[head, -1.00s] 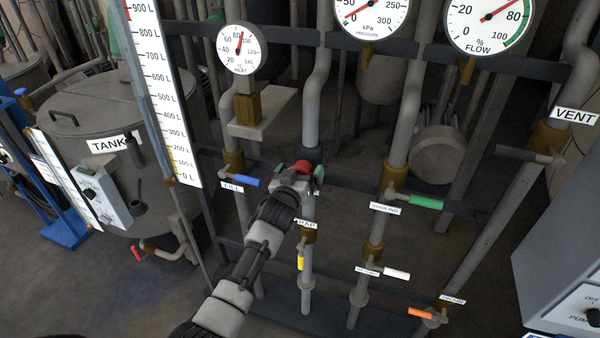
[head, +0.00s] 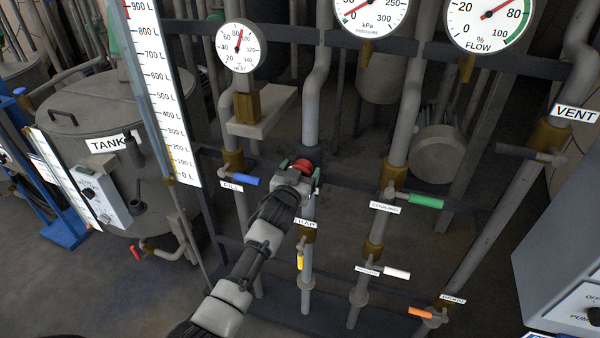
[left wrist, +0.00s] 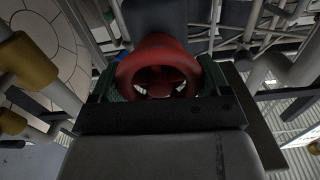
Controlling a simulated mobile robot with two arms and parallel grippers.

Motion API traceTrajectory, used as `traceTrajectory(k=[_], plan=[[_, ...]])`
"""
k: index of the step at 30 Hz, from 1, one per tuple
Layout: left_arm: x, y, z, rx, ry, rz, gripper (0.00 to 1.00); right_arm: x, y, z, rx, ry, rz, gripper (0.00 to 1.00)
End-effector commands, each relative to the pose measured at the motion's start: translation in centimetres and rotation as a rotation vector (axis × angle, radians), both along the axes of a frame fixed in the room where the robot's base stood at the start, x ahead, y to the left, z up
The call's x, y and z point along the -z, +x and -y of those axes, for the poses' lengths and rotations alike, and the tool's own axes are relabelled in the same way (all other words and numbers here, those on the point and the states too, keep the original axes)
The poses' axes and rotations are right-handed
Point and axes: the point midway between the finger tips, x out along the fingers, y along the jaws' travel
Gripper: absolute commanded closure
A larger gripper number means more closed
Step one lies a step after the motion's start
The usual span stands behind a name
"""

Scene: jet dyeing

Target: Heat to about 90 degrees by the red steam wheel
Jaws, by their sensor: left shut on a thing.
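The red steam wheel (head: 304,165) sits on a vertical pipe in the middle of the head view. My left gripper (head: 300,171) is shut on it, with one finger at each side of the rim. In the left wrist view the red wheel (left wrist: 158,68) fills the space between the fingers (left wrist: 158,88); its hub and spokes show. The heat gauge (head: 241,46) is at upper left, and its red needle points nearly straight up, between 80 and 100. My right gripper is not in view.
A fill valve with a blue handle (head: 245,181) is close left of my gripper. A green cooling handle (head: 426,202) is at right, and a yellow handle (head: 300,260) is below. The level scale (head: 160,100) and tank (head: 110,110) stand at left.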

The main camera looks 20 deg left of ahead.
Motion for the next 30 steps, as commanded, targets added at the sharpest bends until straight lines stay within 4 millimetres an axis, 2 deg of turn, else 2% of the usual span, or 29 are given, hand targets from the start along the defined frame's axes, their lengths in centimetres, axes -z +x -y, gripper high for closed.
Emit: traceTrajectory(k=[15,22,30], plan=[[0.2,-0.01,0.29,0.0,0.438,0.014,0.47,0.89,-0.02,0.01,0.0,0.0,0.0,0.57],[0.23,-0.02,0.38,0.001,0.555,0.018,0.47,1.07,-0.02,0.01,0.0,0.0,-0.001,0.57],[0.24,-0.03,0.44,0.001,0.612,0.02,0.47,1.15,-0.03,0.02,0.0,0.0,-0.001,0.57]])
